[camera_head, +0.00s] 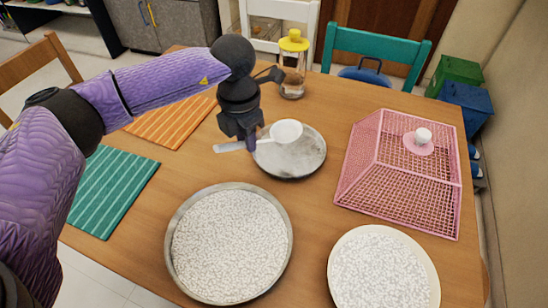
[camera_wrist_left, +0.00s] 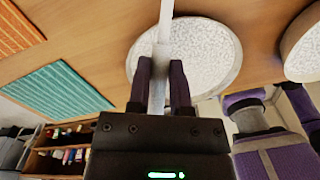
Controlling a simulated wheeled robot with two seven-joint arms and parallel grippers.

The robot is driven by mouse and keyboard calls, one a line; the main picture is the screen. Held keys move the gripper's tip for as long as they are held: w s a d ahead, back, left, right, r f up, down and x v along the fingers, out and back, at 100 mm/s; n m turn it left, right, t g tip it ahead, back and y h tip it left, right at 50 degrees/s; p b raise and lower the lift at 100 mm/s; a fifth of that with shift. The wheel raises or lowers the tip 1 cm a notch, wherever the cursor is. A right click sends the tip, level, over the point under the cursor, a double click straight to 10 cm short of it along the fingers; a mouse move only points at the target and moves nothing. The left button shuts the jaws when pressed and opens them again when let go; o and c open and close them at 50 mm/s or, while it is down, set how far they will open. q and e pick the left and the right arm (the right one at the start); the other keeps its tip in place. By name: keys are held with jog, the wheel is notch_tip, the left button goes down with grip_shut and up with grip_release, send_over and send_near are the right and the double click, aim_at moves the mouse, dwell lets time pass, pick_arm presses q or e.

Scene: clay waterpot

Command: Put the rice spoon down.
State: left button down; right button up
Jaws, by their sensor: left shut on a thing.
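The white rice spoon shows in the head view with its round bowl (camera_head: 286,131) to the right and its handle (camera_head: 229,147) to the left. My left gripper (camera_head: 250,146) is shut on the handle. In the left wrist view my left gripper (camera_wrist_left: 160,88) has the pale handle (camera_wrist_left: 163,50) between its two purple fingers; the spoon's bowl is out of that view. The bowl overlaps the grey round plate (camera_head: 298,163) in the head view; I cannot tell whether it touches it. My right gripper is not in view.
A large metal pan of rice (camera_head: 172,255) stands in front, and a white bowl of rice (camera_head: 434,270) front right. A pink mesh cover (camera_head: 395,170) stands right. A yellow-lidded jar (camera_head: 292,75) is behind. Orange (camera_head: 165,125) and teal (camera_head: 110,190) placemats lie left.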

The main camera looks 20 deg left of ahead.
pick_arm(q)
notch_tip(320, 180, down, 9)
jog(key=b, duration=0.2)
jog(key=shift+b, duration=0.4)
jog(key=shift+r, duration=0.1)
jog(key=c, duration=0.5)
grip_release()
jog(key=shift+c, duration=0.2)
